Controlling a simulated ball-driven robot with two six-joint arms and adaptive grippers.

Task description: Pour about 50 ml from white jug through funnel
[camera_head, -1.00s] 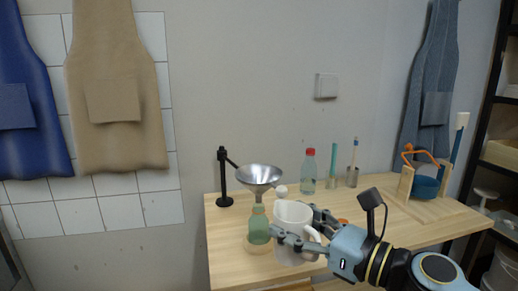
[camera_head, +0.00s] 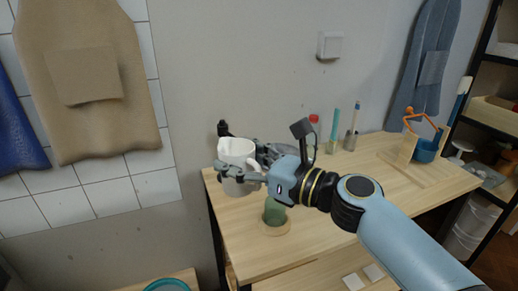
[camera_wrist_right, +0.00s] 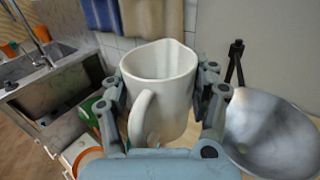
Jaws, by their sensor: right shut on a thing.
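The white jug (camera_head: 237,151) is held up, roughly upright, in my right gripper (camera_head: 243,166). In the right wrist view, the jug (camera_wrist_right: 160,78) has its handle towards my palm and a finger on each side. No liquid shows inside it. The steel funnel (camera_wrist_right: 270,132) is in the right wrist view, to the right of the jug and apart from it. A green bottle (camera_head: 275,211) stands on a round wooden base (camera_head: 273,230), below and right of the jug. My left gripper is out of view.
A black stand (camera_head: 222,128) shows behind the jug. A red-capped bottle (camera_head: 314,124) and cups with tools stand at the back, right of my gripper. A wooden rack with a blue pot (camera_head: 425,151) is further right. The table's right half is mostly clear.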

